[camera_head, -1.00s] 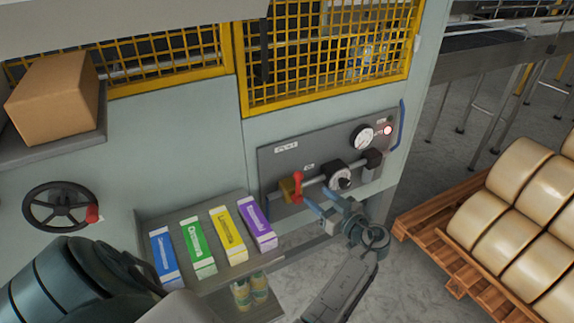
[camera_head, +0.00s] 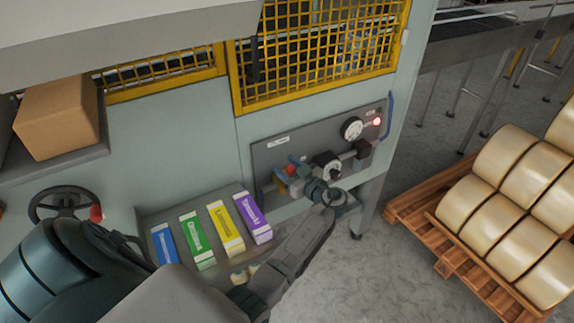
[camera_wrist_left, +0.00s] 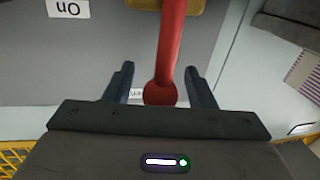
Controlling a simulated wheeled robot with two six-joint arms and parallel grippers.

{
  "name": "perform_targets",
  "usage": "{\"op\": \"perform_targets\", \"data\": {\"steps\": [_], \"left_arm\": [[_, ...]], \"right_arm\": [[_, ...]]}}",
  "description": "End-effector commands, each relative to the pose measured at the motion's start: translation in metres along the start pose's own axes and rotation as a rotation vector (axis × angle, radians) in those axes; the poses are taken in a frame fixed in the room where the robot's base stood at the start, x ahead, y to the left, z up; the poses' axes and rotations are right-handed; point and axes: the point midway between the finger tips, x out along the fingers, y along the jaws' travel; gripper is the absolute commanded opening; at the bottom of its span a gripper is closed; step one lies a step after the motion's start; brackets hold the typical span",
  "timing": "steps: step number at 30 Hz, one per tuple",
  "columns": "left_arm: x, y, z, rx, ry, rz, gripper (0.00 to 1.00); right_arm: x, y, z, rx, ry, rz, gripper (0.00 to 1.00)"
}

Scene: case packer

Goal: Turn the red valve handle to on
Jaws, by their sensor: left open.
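The red valve handle (camera_head: 292,168) is on the grey panel (camera_head: 268,152) of the machine, partly hidden by my left gripper in the head view. In the left wrist view the red handle (camera_wrist_left: 170,50) runs down from a brass-yellow part at the top edge, and its rounded end lies between my fingers. My left gripper (camera_head: 291,178) is open at the handle; in the wrist view its fingers (camera_wrist_left: 159,72) stand on either side with visible gaps. An upside-down "On" label (camera_wrist_left: 68,8) is left of the handle there. My right gripper is not in view.
Coloured boxes (camera_head: 227,228) lie on a shelf below left. A black handwheel (camera_head: 62,203) is further left. A pallet of rolls (camera_head: 440,215) stands right.

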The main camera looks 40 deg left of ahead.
Motion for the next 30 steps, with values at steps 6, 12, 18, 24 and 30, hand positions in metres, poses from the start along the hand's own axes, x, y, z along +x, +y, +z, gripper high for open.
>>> {"op": "perform_targets", "data": {"steps": [6,12,18,24,30], "left_arm": [[0.0,0.0,0.0,0.0,0.0,0.0,0.39],[0.0,0.0,0.0,0.0,0.0,0.0,0.0],[-0.001,0.001,0.001,0.005,0.001,0.0,0.0],[-0.002,0.005,0.005,0.057,0.011,0.001,0.0],[-0.004,0.017,0.011,0.18,0.037,0.001,0.0]], "right_arm": [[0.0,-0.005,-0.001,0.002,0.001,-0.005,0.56],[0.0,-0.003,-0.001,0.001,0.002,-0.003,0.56],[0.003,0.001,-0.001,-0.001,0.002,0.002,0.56],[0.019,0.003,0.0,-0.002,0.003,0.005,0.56],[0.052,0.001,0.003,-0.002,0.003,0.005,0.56]]}}
